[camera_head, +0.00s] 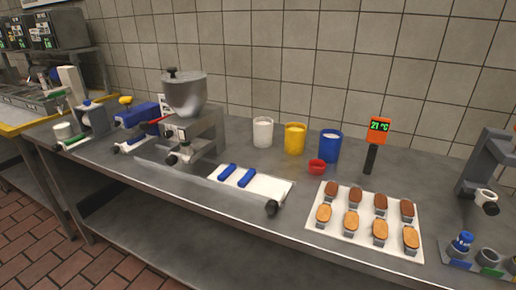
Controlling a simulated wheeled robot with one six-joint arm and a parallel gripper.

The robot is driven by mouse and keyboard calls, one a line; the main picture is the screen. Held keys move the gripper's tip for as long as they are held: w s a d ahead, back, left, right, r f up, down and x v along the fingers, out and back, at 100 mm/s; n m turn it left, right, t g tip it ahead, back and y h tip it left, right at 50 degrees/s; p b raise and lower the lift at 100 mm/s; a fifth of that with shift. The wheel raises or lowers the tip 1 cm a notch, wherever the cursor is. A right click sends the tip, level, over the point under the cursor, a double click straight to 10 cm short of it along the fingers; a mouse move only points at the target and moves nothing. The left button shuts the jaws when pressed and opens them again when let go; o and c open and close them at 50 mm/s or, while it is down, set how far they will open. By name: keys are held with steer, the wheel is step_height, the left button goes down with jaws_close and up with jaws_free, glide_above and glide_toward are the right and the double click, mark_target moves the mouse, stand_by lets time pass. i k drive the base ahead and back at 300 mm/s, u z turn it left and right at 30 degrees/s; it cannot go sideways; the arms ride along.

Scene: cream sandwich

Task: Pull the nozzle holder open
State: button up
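I cannot tell for sure which part is the nozzle holder. At the right edge a grey stand (481,172) carries a white ring-shaped part with a black knob (490,208). Below it a rack with colour-marked places holds a blue piece (463,242) and grey cups (488,257). Left of centre stands a machine with a metal hopper (184,95) and a small dark-tipped outlet or knob (173,159) low at its front. Whether any holder is open or shut is too small to tell. My gripper is not in view.
A white board (275,187) bears two blue items. A white tray (342,236) holds several brown and tan pieces. White, yellow and blue containers (330,146) stand behind, near a temperature display (379,126).

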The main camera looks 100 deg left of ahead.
mark_target(196, 144)
steer(key=u, duration=3.95)
steer(key=k, duration=0.65)
steer(key=u, duration=0.4)
steer(key=i, duration=1.4)
steer(key=z, duration=0.6)
